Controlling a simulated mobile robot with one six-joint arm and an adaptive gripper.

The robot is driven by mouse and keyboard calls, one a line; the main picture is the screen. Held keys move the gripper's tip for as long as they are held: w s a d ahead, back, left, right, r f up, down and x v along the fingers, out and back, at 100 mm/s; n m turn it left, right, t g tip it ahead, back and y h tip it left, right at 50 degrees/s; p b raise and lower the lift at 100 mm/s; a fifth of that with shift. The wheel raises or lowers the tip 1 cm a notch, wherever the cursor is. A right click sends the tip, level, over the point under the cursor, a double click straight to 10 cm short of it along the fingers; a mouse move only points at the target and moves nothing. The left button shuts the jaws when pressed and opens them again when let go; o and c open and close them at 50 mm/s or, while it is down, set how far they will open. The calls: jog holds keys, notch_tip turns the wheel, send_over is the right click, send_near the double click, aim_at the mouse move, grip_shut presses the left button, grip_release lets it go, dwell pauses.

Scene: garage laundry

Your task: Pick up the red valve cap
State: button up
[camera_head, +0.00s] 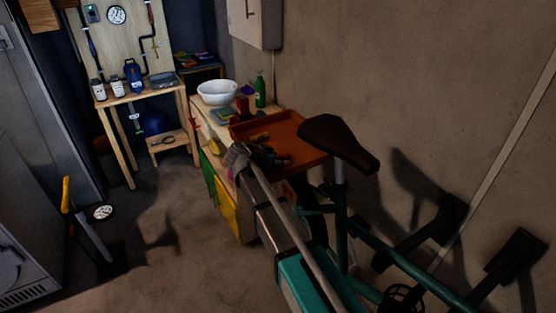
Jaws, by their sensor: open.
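I cannot make out the red valve cap for certain at this size. An orange-red tray (308,151) sits on the near end of a low wooden bench along the right wall. Small dark and yellowish items (260,137) lie in the tray, and a dark, glove-like heap (270,156) lies at its near edge with a few reddish spots. A small dark red object (243,105) stands behind the tray, near a green bottle (260,91). I see no part of my gripper that I can identify.
A teal bicycle with a dark saddle (338,142) stands at the right, partly in front of the tray. A white bowl (217,92) sits further back. A yellow-handled tool (85,220) stands left; the middle floor is clear.

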aim_at(279, 157)
jog(key=c, duration=1)
jog(key=shift+o, duration=0.2)
jog(key=shift+r, duration=0.2)
notch_tip(279, 157, up, 3)
jog(key=p, duration=0.3)
jog(key=r+p+v, duration=0.1)
jog(key=p+v, duration=0.9)
jog(key=v, duration=0.7)
jog(key=shift+w+d+r, duration=0.15)
jog(key=shift+w+d, duration=0.1)
jog(key=shift+w, duration=0.05)
